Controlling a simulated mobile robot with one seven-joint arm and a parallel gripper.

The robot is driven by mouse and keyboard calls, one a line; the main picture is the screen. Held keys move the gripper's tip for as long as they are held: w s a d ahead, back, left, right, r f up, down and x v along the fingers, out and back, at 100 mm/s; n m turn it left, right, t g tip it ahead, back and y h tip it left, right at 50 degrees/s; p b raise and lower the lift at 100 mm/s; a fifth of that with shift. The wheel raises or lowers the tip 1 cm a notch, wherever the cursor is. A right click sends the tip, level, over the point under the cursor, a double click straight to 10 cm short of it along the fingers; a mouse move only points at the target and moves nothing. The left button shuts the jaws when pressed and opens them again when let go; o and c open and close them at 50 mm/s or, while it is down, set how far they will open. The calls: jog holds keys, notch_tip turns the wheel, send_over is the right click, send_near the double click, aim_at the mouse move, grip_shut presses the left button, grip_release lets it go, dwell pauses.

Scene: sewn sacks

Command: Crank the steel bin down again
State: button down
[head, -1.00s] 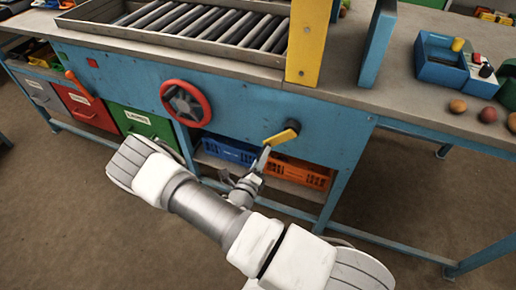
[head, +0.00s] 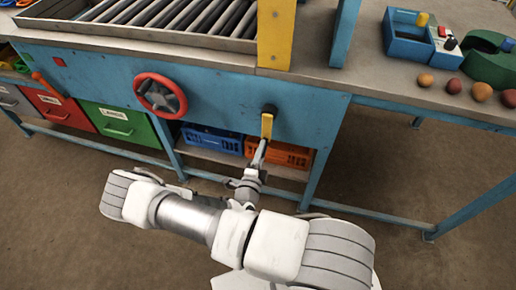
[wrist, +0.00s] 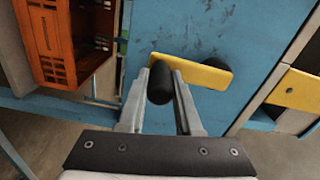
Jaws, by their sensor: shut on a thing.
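A yellow crank arm (head: 267,126) is on the front of the blue bench, with its black hub (head: 269,108) at the top; the arm points almost straight down. In the wrist view the crank arm (wrist: 203,77) extends right from its black knob (wrist: 160,84). My gripper (head: 262,145) is at the arm's lower end, shut on the knob, with one finger on each side of it in the wrist view (wrist: 161,92). I cannot make out a steel bin in either view.
A red handwheel (head: 160,96) is left of the crank. Blue (head: 212,138) and orange (head: 279,154) crates sit on the shelf below, close to my gripper. A roller tray (head: 140,38) and a yellow post (head: 275,35) stand on top. The floor in front is clear.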

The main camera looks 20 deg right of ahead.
jog(key=shift+s+d+f, duration=0.1)
jog(key=shift+s+d, duration=0.2)
jog(key=c, duration=0.6)
grip_release()
jog(key=shift+w, duration=0.1)
jog(key=shift+a, duration=0.1)
